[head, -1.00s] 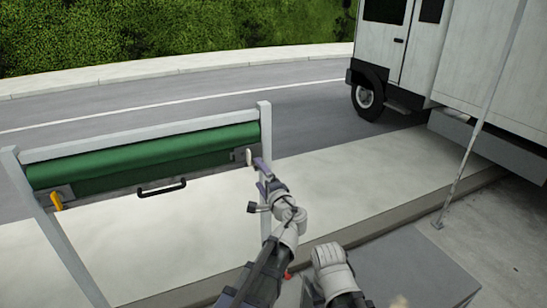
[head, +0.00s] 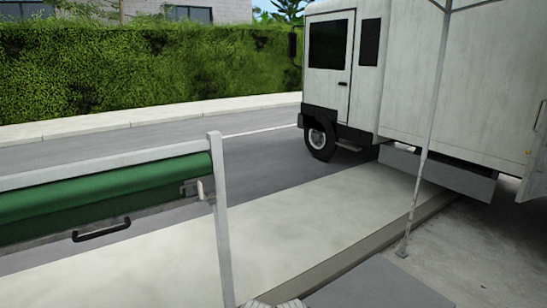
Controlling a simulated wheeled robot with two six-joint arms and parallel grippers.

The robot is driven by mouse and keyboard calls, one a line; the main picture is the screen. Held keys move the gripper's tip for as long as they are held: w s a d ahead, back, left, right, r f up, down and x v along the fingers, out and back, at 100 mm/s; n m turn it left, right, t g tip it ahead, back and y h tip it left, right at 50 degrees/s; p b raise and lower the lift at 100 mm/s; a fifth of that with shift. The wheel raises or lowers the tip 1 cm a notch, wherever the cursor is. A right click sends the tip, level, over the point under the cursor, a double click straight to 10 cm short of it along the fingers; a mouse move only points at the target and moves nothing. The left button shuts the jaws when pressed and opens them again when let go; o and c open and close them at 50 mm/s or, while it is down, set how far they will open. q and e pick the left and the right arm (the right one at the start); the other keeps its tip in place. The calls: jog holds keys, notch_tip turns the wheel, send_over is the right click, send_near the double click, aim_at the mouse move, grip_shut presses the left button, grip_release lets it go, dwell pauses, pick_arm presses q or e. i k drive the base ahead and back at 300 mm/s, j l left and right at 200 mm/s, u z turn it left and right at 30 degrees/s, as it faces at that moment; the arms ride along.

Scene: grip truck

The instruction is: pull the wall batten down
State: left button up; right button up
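The wall batten (head: 150,212) is the grey bar along the lower edge of the rolled green wall (head: 105,188), at the left of the head view. A black pull handle (head: 101,230) is on it. A cream latch lever (head: 200,190) stands upright at the batten's right end, by the pale post (head: 220,215). The batten is up, close under the green roll. Its left end is outside the view. Neither gripper shows; only a small pale piece, perhaps of my arm, shows at the bottom edge.
A white truck (head: 440,90) stands at the right, beyond a thin slanted pole (head: 428,130). A grey flat block (head: 375,285) lies at the bottom. The pale pavement (head: 310,220) is clear; a road (head: 240,150) and hedge lie behind.

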aim_at(74, 231)
jog(key=j+u, duration=0.15)
jog(key=u, duration=1)
